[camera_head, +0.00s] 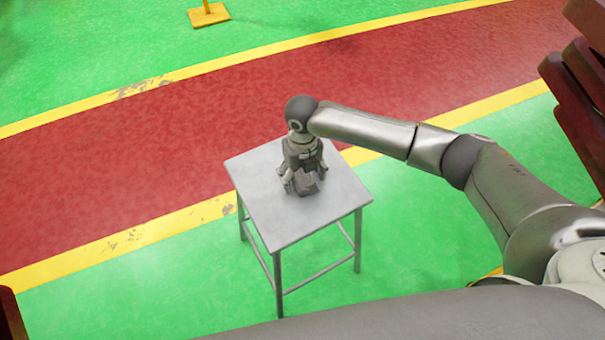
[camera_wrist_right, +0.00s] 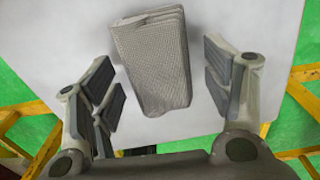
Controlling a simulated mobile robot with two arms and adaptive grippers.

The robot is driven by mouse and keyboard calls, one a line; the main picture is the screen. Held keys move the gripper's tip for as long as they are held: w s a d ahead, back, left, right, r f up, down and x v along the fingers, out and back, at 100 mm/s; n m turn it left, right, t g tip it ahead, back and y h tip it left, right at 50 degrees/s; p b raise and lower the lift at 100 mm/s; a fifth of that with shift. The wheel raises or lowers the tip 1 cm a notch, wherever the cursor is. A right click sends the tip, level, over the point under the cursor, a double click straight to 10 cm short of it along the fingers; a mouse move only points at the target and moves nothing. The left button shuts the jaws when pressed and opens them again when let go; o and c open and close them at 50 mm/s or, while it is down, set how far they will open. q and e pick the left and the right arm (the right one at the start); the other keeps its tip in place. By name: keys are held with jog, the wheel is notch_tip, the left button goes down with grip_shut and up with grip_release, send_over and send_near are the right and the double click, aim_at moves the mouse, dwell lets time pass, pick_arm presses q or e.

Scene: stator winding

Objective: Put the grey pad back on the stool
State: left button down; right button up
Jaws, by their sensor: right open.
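The grey pad (camera_wrist_right: 152,65) lies on the light grey top of the stool (camera_head: 268,217), between the open fingers of my right gripper in the right wrist view. It has a mesh-like surface and touches neither finger there. In the head view only a dark part of the pad (camera_head: 304,188) shows below the gripper. My right gripper (camera_head: 301,185) is above the stool top, pointing down, open and empty. Its two fingers stand on either side of the pad in the right wrist view (camera_wrist_right: 165,88). My left gripper is not in view.
The stool stands on green floor beside a red walkway (camera_head: 150,150) with yellow border lines. Dark red parts (camera_head: 575,110) stand at the right edge. A yellow foot of a post (camera_head: 208,14) is at the top. The stool top around the pad is clear.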

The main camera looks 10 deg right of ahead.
aim_at(302, 176)
notch_tip(302, 176, up, 12)
jog(key=p, duration=0.8)
